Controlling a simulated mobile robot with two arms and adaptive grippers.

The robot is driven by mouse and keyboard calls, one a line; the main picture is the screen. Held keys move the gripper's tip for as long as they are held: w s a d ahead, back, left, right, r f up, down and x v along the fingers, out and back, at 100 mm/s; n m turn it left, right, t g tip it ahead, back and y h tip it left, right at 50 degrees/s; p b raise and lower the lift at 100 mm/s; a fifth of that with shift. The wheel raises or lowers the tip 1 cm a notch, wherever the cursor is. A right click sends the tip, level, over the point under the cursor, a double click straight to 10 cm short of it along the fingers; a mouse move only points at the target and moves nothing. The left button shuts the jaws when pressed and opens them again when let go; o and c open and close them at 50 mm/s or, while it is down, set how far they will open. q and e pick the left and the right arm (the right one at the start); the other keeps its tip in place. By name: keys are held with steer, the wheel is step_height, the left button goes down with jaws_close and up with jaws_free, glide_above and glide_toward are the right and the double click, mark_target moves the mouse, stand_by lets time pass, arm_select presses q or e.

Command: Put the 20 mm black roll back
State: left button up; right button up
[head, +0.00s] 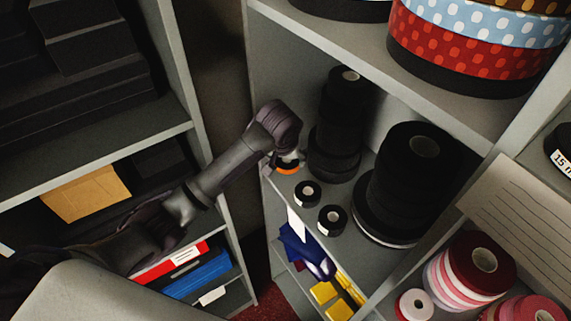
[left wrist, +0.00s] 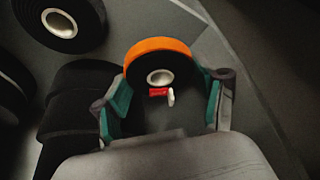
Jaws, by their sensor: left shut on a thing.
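My left gripper (head: 283,160) is at the left front edge of the middle shelf. It is shut on a roll with an orange outer band (head: 287,171). In the left wrist view the roll (left wrist: 158,45) has a dark face and pale core, with a small red and white mark, and sits between the teal finger pads (left wrist: 165,98). Its width cannot be read. Two small black rolls (head: 308,193) (head: 332,219) lie on the shelf just right of and below the gripper. Whether the held roll touches the shelf cannot be told. My right gripper is not in view.
A tall black stack (head: 338,125) stands close behind the gripper, and a wider black stack (head: 412,180) stands to the right. A shelf divider (head: 190,80) is at left. Dotted rolls (head: 455,55) sit above, pink rolls (head: 470,270) lower right.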

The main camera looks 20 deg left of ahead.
mark_target(285, 163)
arm_select(q)
step_height(285, 163, down, 3)
steer(key=shift+a+f+p, duration=0.1)
steer(key=shift+p, duration=0.95)
steer(key=shift+w+f, duration=0.1)
steer(key=shift+f, duration=0.3)
steer(key=o, duration=0.9)
steer(key=shift+f, duration=0.1)
steer(key=shift+r, duration=0.35)
steer(key=b+v, duration=0.2)
steer(key=v, duration=0.9)
steer(key=shift+r, duration=0.3)
